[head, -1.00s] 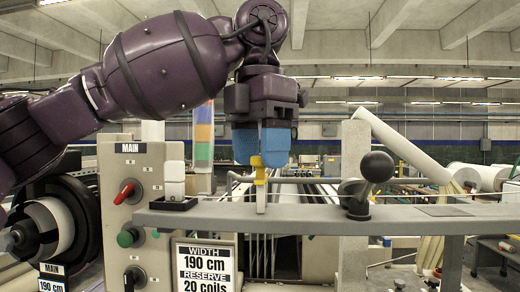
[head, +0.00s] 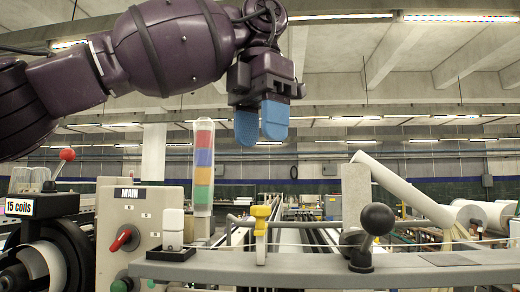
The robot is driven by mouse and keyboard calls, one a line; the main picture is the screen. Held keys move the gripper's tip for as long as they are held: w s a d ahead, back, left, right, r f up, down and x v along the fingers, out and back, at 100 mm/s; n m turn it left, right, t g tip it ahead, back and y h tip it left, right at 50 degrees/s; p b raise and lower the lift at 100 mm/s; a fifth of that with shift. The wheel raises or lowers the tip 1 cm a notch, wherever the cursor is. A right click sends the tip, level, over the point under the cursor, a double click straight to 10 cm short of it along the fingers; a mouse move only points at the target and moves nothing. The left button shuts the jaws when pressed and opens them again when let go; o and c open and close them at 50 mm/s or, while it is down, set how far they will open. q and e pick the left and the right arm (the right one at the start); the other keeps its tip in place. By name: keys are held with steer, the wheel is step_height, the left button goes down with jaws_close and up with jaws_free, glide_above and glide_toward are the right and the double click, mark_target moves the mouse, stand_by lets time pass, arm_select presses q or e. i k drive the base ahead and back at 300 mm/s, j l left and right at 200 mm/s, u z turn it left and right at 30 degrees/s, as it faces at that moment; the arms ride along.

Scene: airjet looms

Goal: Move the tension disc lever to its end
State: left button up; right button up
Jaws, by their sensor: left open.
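A small yellow lever piece (head: 260,213) sits on a short white post on the grey rail (head: 320,268) in front of me; I take it for the tension disc lever. It looks roughly upright, with a small part standing off to its right. My left gripper (head: 261,128) hangs above it, blue fingers pointing down. The fingers are apart, empty, and clear of the yellow piece by a wide gap. My right gripper is not in view.
A black ball-headed lever (head: 377,220) stands on the rail to the right. A grey control panel (head: 145,222) with a red knob (head: 122,238) is at the left, beside a colour-banded signal tower (head: 203,165). The air around my gripper is free.

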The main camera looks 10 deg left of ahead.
mark_target(377, 219)
steer(key=k, duration=1)
